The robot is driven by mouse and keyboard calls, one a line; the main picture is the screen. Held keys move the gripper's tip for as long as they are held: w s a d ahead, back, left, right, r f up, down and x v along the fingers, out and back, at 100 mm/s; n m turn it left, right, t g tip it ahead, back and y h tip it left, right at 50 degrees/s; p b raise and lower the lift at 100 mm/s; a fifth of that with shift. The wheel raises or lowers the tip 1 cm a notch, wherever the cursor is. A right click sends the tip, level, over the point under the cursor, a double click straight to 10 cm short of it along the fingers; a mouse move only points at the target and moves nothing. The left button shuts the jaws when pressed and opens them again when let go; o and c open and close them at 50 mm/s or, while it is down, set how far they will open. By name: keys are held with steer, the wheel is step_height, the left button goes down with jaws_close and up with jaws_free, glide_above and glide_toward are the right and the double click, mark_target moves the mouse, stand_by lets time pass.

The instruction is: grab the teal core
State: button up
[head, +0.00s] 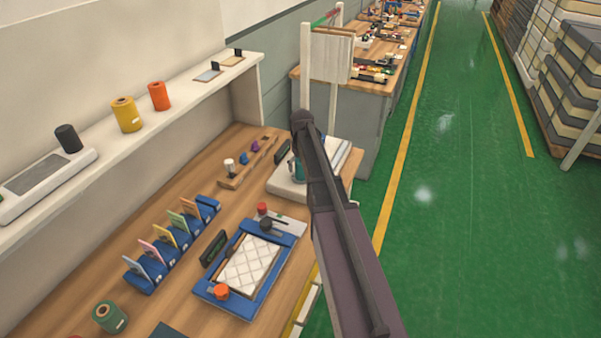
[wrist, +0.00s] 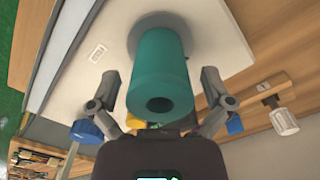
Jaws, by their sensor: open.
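The teal core (wrist: 160,65) is a hollow cylinder with a dark hole in its near end. In the wrist view its far end meets a pale round base on a white plate. My gripper (wrist: 160,82) is open, with one finger on each side of the core. A gap shows between the core and each finger. In the head view a small part of the teal core (head: 297,168) shows on a white unit (head: 285,186) at the bench's right side. My arm hides the rest there, and the gripper cannot be made out.
A wooden rack (head: 235,180) with small knobs stands left of the white unit. A blue frame (head: 205,288) with a quilted white pad lies nearer. A shelf (head: 185,95) with yellow and orange spools runs along the wall.

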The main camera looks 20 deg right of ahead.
stand_by(0.6)
steer(key=c, duration=1.1)
